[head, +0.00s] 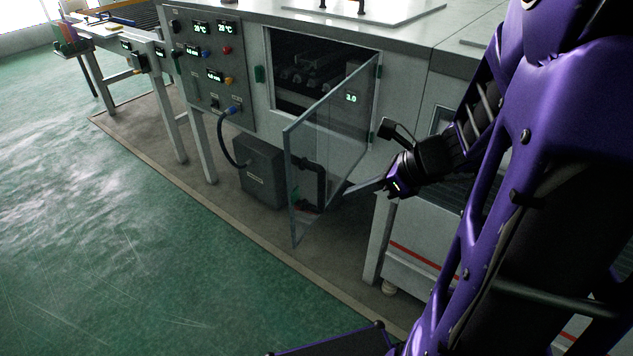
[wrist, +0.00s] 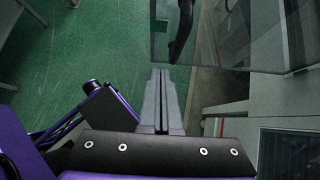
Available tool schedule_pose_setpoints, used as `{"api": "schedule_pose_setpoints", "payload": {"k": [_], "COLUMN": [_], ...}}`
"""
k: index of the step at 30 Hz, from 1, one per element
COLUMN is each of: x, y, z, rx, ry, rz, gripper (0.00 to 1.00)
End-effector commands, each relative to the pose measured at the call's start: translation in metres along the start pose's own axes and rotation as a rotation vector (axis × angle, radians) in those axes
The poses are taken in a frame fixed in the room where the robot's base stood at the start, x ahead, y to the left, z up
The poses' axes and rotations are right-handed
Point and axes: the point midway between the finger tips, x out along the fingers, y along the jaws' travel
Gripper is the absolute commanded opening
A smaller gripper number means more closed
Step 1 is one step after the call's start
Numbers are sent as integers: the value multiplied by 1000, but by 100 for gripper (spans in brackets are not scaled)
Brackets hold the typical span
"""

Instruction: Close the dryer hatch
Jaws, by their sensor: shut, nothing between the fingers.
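The dryer hatch (head: 335,145) is a clear glass door with a grey frame, hinged on its right side and standing wide open, swung out toward the aisle. A black handle (head: 308,185) is on the hatch. In the wrist view the hatch glass (wrist: 235,45) and the dark handle (wrist: 181,30) show at the top. The dryer opening (head: 292,72) is uncovered, with dark racks inside. My gripper (head: 350,191) is shut and empty, just to the right of the hatch's lower part. In the wrist view its fingers (wrist: 160,95) lie together, pointing toward the hatch; whether they touch it I cannot tell.
A control panel (head: 208,65) with lit displays is left of the opening. A dark grey box (head: 262,172) with a cable stands on the floor below. The green floor (head: 130,230) in front is clear. A cabinet leg (head: 378,240) stands near my gripper.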

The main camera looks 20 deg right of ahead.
Motion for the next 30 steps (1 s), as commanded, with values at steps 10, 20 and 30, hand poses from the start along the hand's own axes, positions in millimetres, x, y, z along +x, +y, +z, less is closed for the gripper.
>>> {"api": "schedule_pose_setpoints", "payload": {"k": [10, 20, 30], "x": [64, 109, 123], "y": [0, 1, 0], "z": [-5, 14, 29], "rx": [-5, -5, -3], "ry": [2, 2, 2], "rz": [3, 3, 2], "gripper": [0, 0, 0]}}
